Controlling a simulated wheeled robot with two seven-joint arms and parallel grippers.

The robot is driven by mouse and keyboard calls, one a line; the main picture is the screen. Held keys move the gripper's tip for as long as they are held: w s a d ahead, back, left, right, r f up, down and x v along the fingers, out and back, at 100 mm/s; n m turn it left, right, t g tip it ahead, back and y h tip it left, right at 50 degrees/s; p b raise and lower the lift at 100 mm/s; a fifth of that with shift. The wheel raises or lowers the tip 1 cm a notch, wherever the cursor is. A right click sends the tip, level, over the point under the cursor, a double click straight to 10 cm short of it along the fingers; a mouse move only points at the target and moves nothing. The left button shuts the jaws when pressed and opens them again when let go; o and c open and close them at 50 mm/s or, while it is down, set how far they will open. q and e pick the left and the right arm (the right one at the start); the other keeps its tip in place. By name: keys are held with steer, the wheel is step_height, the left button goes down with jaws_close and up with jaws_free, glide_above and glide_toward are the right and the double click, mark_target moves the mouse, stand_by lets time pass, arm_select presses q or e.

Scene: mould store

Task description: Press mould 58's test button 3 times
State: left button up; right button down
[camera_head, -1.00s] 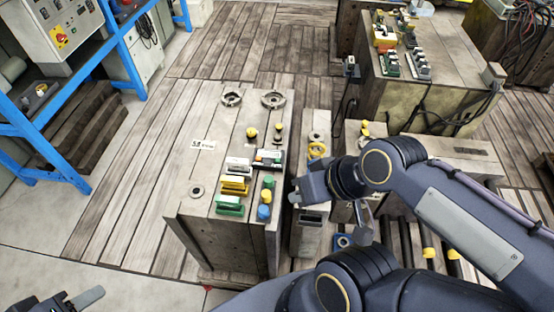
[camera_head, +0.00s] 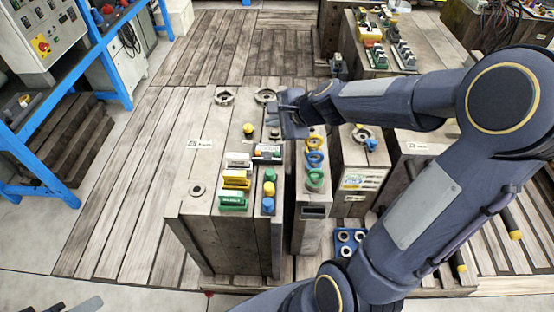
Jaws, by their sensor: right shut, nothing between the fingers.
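The nearest large mould block (camera_head: 190,225) stands left of centre, with a small label plate (camera_head: 199,144) on top whose print is too small to read surely. A yellow knob (camera_head: 249,130) stands on its top, and a dark knob (camera_head: 274,133) is to its right. I cannot tell which part is the test button. My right gripper (camera_head: 280,119) is shut and empty over the block's far right part, by the dark knob; contact cannot be told. It hides the second yellow knob. My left gripper (camera_head: 82,306) barely shows at the bottom left edge.
Green, yellow and white connectors (camera_head: 235,180) and blue, green and yellow knobs (camera_head: 268,190) crowd the block's near top. A narrow block with coloured rings (camera_head: 315,160) stands close at right. Plank floor is clear at left.

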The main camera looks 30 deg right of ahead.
mark_target(277, 153)
arm_select(q)
steer(key=shift+a+f, duration=0.35)
steer(key=shift+a, duration=0.1)
arm_select(e)
steer(key=w+d+f+m+h, duration=0.1)
steer(key=w+d+f+m, duration=0.2)
steer(key=d+f+m, duration=0.1)
steer(key=shift+f+m+h, duration=0.4)
steer(key=shift+f+m, duration=0.2)
steer(key=shift+f, duration=0.2)
arm_select(q)
steer(key=shift+f+b, duration=0.1)
steer(key=shift+b, duration=0.2)
arm_select(e)
steer(key=shift+w+f, duration=0.1)
arm_select(q)
step_height(277, 153, down, 8)
steer(key=b, duration=0.8)
steer(key=shift+f, duration=0.25)
arm_select(e)
step_height(277, 153, down, 9)
steer(key=shift+r, duration=0.2)
arm_select(q)
steer(key=shift+f+b, duration=0.1)
steer(key=shift+b, duration=0.25)
arm_select(e)
steer(key=shift+f, duration=0.1)
